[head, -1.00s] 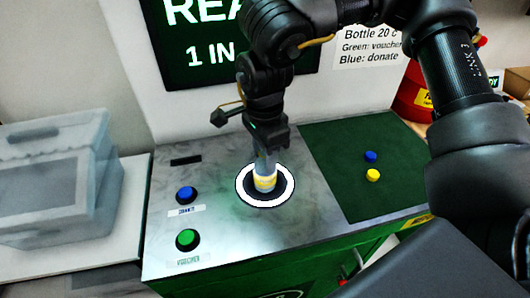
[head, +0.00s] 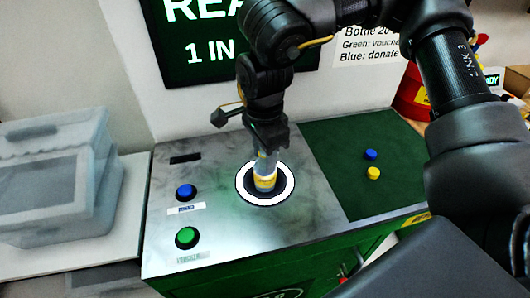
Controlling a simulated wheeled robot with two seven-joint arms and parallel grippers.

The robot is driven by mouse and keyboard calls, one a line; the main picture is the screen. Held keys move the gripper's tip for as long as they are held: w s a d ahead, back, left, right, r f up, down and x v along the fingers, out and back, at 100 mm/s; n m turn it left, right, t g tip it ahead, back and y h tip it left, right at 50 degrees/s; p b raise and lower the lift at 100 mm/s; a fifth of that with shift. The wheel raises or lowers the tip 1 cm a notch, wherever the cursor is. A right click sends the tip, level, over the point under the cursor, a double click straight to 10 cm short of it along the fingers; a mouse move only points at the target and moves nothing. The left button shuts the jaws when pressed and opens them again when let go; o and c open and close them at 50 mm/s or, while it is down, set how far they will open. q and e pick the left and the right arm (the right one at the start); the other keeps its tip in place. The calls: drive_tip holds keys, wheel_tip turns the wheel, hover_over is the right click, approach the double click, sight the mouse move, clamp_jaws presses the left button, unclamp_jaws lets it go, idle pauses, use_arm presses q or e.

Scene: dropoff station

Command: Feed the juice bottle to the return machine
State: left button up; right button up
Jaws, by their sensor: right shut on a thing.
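The return machine (head: 225,225) has a metal top with a round dark opening inside a white ring (head: 281,190). The juice bottle (head: 265,183), with a yellow band, is upright at the opening. My right gripper (head: 266,152) is shut on its upper part from above. The bottle's lower end is at or inside the opening; I cannot tell how deep. A blue button (head: 186,192) and a green button (head: 187,238) are on the left of the top. A dark screen (head: 225,45) stands behind. My left gripper is not in view.
A dark slot (head: 185,158) is in the machine top. A green panel (head: 350,195) on the right carries a small blue piece (head: 370,155) and a yellow piece (head: 373,173). A translucent grey box (head: 45,195) stands at the left. A red container (head: 410,95) is at the back right.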

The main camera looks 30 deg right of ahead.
drive_tip(key=shift+f, duration=0.2)
drive_tip(key=shift+f+b, duration=0.35)
drive_tip(key=shift+f+b, duration=0.75)
drive_tip(key=shift+f, duration=0.35)
drive_tip(key=o, duration=1.6)
drive_tip(key=shift+r, duration=0.1)
wheel_tip(320, 180, up, 7)
drive_tip(key=p, duration=0.6)
drive_tip(key=shift+r, duration=0.15)
